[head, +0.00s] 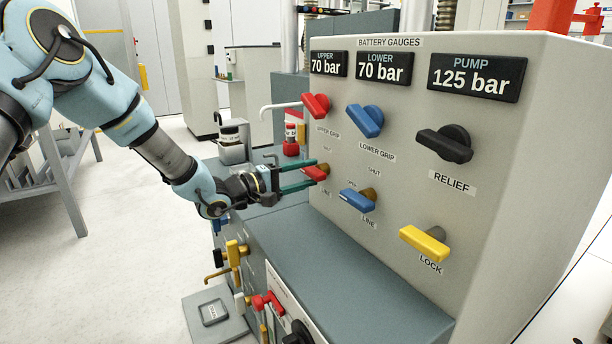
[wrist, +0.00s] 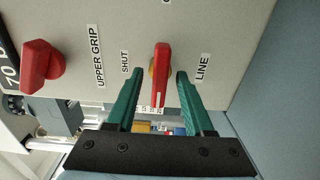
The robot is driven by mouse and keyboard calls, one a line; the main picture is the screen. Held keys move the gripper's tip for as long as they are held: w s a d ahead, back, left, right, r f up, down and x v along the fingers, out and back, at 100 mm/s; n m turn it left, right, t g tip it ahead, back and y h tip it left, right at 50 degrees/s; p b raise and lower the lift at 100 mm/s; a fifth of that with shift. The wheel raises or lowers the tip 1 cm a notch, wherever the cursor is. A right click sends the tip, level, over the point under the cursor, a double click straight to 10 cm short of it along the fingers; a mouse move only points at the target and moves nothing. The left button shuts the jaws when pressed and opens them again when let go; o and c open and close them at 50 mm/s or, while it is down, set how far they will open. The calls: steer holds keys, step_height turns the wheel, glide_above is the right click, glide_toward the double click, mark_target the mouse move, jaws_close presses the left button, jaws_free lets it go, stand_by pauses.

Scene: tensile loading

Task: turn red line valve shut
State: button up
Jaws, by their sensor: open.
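The red line valve (head: 316,173) is on the gauge panel, below the red upper grip valve (head: 316,106). In the wrist view its red handle (wrist: 161,70) runs up and down the picture, crosswise to the row from the SHUT label (wrist: 125,62) to the LINE label (wrist: 203,68). Its lower end points at a small, partly hidden label. My gripper (head: 311,171) has its green fingers at the valve. In the wrist view the open gripper (wrist: 159,75) has one finger on each side of the handle, with visible gaps.
The blue line valve (head: 357,200) is just right of the red one, with the yellow lock handle (head: 425,243) farther right. A grey ledge (head: 335,265) runs below the panel. A red-capped container (head: 290,140) stands behind my gripper.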

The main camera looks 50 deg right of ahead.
jaws_close()
stand_by(0.3)
